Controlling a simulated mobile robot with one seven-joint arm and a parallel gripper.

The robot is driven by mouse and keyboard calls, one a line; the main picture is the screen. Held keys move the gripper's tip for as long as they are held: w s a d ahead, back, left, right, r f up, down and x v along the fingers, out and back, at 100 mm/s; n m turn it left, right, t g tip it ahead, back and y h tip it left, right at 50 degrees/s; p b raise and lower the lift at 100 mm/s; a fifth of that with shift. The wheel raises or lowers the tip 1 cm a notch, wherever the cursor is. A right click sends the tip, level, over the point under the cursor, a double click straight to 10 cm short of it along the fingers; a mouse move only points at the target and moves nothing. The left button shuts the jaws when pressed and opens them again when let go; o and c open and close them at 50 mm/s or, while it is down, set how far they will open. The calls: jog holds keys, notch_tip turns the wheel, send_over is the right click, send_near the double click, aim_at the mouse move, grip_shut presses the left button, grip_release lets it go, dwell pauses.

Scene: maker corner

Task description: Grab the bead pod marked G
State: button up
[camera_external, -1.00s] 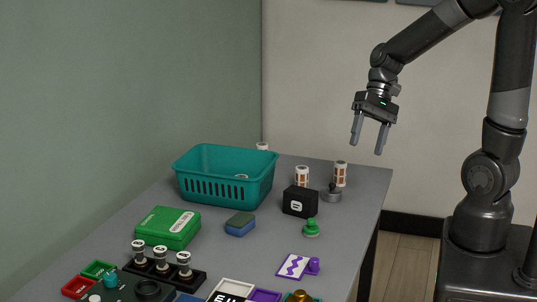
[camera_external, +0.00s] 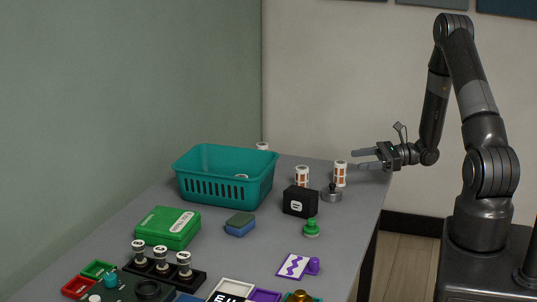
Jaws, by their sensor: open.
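Several capped cylinders look like bead pods, but no letter G can be read at this size. One with orange contents (camera_external: 340,174) stands upright near the table's far right edge. A similar one (camera_external: 302,177) stands to its left, behind a black box. A white-topped one (camera_external: 262,146) is partly hidden behind the teal basket, and a white top (camera_external: 241,177) shows inside it. Three more pods (camera_external: 160,259) stand in a black rack at the front left. My gripper (camera_external: 361,159) is open and empty, lying level with fingers pointing left, close to the rightmost pod; contact cannot be told.
The teal basket (camera_external: 222,187) stands at the back left. The black box (camera_external: 300,202), a grey knobbed weight (camera_external: 331,195) and a green stamp (camera_external: 311,229) stand near the right-hand pods. A green case (camera_external: 168,228) and blue sponge-like block (camera_external: 240,224) lie mid-table. The front is crowded.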

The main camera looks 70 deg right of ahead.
aim_at(339, 167)
jog(key=d+f+m+h, duration=0.1)
jog(key=s+d+f+m+t+h, duration=0.1)
jog(key=d, duration=0.1)
jog(key=s+d+f+m+t+h, duration=0.1)
jog(key=f, duration=0.1)
jog(key=shift+s+d+m, duration=0.25)
jog(key=shift+d+m, duration=0.05)
jog(key=shift+d, duration=0.05)
jog(key=shift+w+d+h, duration=0.1)
jog(key=shift+h, duration=0.3)
jog(key=x, duration=0.5)
jog(key=shift+w, duration=0.1)
jog(key=shift+f+x, duration=0.2)
jog(key=shift+x, duration=1.15)
jog(key=shift+f+x, duration=0.2)
jog(key=shift+x, duration=1.1)
jog(key=c, duration=1.1)
jog(key=shift+r, duration=0.1)
